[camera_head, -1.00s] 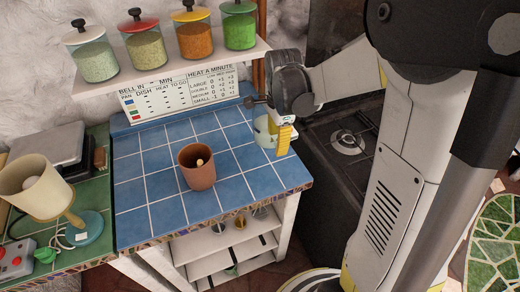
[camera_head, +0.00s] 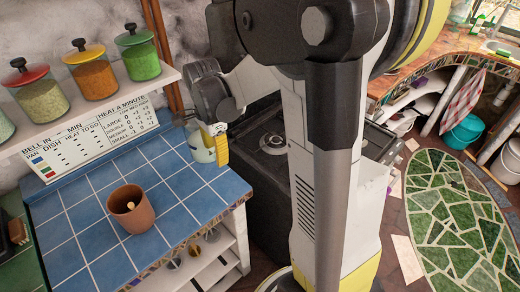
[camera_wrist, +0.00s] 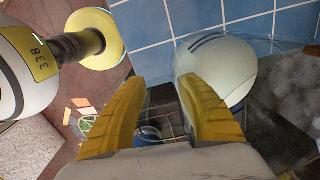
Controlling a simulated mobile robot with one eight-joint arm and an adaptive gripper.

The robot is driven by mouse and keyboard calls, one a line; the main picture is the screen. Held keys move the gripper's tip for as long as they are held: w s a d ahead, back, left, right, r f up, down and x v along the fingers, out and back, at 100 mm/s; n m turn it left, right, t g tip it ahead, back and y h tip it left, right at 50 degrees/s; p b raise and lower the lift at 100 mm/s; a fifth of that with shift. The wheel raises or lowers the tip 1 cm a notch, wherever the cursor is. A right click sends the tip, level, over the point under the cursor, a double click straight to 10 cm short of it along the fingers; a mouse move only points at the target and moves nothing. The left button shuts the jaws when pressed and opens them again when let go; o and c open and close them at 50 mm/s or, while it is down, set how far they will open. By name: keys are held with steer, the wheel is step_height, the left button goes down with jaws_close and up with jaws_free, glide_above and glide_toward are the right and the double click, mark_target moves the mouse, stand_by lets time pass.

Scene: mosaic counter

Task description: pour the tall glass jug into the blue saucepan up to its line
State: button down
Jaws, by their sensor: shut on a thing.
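A pale, glassy vessel (camera_head: 202,147), which looks like the tall glass jug, is at my gripper (camera_head: 217,142), over the back right of the blue tiled counter. My gripper is shut on it; a yellow finger covers part of it. In the wrist view the pale vessel (camera_wrist: 215,68) shows dark blue bands beside the right finger, and my two yellow fingers (camera_wrist: 163,110) stand apart. The level inside the vessel cannot be read. I cannot make out a blue saucepan in the head view. A small blue round thing (camera_wrist: 148,133) shows between the fingers; I cannot tell what it is.
A brown cup (camera_head: 131,210) stands on the blue counter (camera_head: 95,240). Lidded jars (camera_head: 92,72) line the shelf above a heat chart (camera_head: 95,135). A dark stove (camera_head: 270,190) stands right of the counter. A teal bucket (camera_head: 465,131) sits farther right.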

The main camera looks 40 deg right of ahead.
steer(key=s+d+f+n, duration=0.15)
steer(key=s+d, duration=0.35)
steer(key=d, duration=0.7)
steer(key=s+d+f+n, duration=0.15)
steer(key=s+d, duration=0.25)
steer(key=d, duration=0.9)
steer(key=s+d+f+n, duration=0.1)
steer(key=s+d, duration=0.7)
steer(key=s, duration=0.3)
steer(key=s+d+f+n+b, duration=0.1)
steer(key=s+d+f+n, duration=0.1)
steer(key=s+d, duration=0.7)
steer(key=shift+s+f, duration=0.3)
steer(key=shift+s, duration=0.95)
steer(key=shift+r, duration=0.15)
